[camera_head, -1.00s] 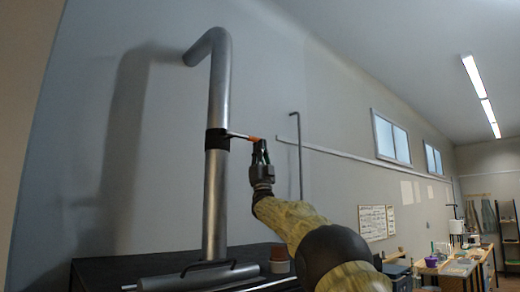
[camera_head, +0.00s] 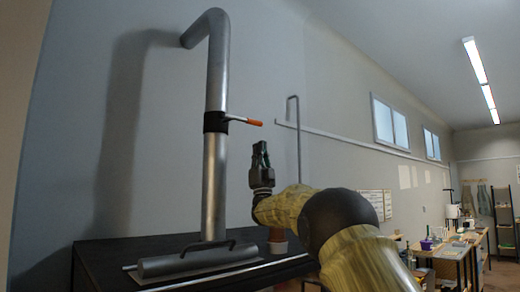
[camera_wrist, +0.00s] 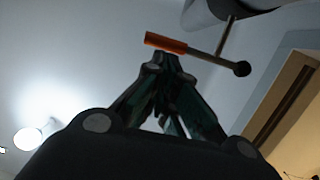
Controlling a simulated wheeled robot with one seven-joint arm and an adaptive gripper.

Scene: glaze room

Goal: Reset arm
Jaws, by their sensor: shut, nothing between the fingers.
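My gripper (camera_head: 260,150) points up and is shut, with nothing between its fingers. It is apart from the lever with the orange handle (camera_head: 253,122), below and slightly right of it in the head view. The lever sticks out to the right from a black collar (camera_head: 215,122) on a grey metal pipe (camera_head: 215,170). In the wrist view, my gripper (camera_wrist: 170,58) shows from behind, with the orange handle (camera_wrist: 165,42) beyond its fingertips. My arm is bent, its elbow to the right of the gripper.
The pipe rises from a black-topped table (camera_head: 110,262) with a grey cylinder and black handle (camera_head: 190,262) on it. A terracotta pot (camera_head: 278,243) stands behind my arm. A thin rail (camera_head: 340,137) runs along the wall. Worktables (camera_head: 450,250) stand at far right.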

